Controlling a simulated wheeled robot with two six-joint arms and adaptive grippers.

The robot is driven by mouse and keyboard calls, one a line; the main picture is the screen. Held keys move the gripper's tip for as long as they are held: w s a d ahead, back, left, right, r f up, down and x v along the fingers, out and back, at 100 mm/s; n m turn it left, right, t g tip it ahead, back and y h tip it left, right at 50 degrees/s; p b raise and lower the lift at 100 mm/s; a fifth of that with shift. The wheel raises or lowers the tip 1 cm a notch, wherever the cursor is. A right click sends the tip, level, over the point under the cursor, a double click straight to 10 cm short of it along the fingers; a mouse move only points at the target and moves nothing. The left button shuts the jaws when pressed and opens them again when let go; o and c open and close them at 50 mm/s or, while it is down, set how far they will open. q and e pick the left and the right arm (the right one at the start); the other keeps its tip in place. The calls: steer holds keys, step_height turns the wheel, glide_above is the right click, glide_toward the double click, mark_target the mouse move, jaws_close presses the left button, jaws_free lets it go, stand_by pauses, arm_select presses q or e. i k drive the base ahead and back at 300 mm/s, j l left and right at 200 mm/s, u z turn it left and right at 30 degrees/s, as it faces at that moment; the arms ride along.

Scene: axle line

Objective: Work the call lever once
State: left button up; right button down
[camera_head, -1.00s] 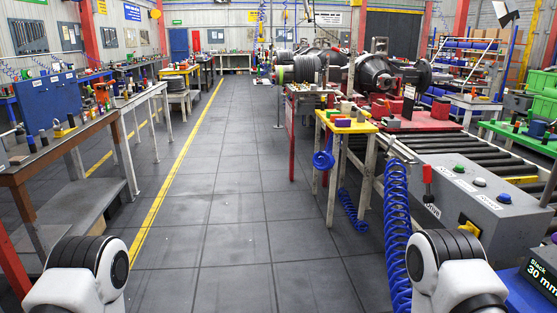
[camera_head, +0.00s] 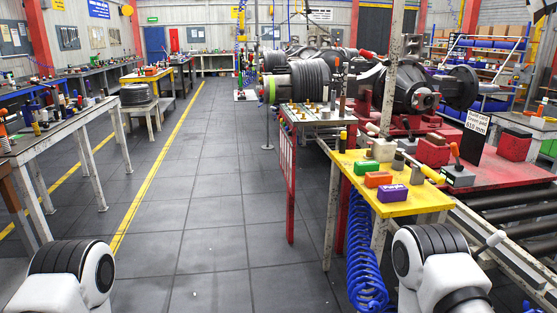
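A small lever with an orange-red handle (camera_head: 454,150) stands on a grey box (camera_head: 457,176) on the red bench at the right. A pale round-ended lever or knob (camera_head: 496,239) sticks up by the roller conveyor at the lower right. I cannot tell whether either is the call lever, as I can read no label on them. The grey control box with the red side lever, seen earlier, is out of view. Only white and black links of my two arms show at the bottom; neither gripper is in view.
A yellow-topped stand (camera_head: 408,206) with coloured blocks, one purple (camera_head: 391,193), is close on the right, a coiled blue hose (camera_head: 364,260) hanging beside it. The red bench (camera_head: 510,180) carries axle parts. A workbench (camera_head: 50,143) is left. The tiled aisle (camera_head: 205,220) between is clear.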

mark_target(363, 52)
steer(key=i+z, duration=0.1)
steer(key=i, duration=0.4)
steer(key=i+j, duration=0.1)
steer(key=i, duration=0.35)
steer(key=i+z, duration=0.15)
steer(key=i, duration=0.35)
steer(key=i+j, duration=0.2)
steer(key=i, duration=0.3)
steer(key=i+j+z, duration=0.15)
steer(key=i, duration=0.3)
steer(key=i+j+z, duration=0.1)
steer(key=i, duration=0.4)
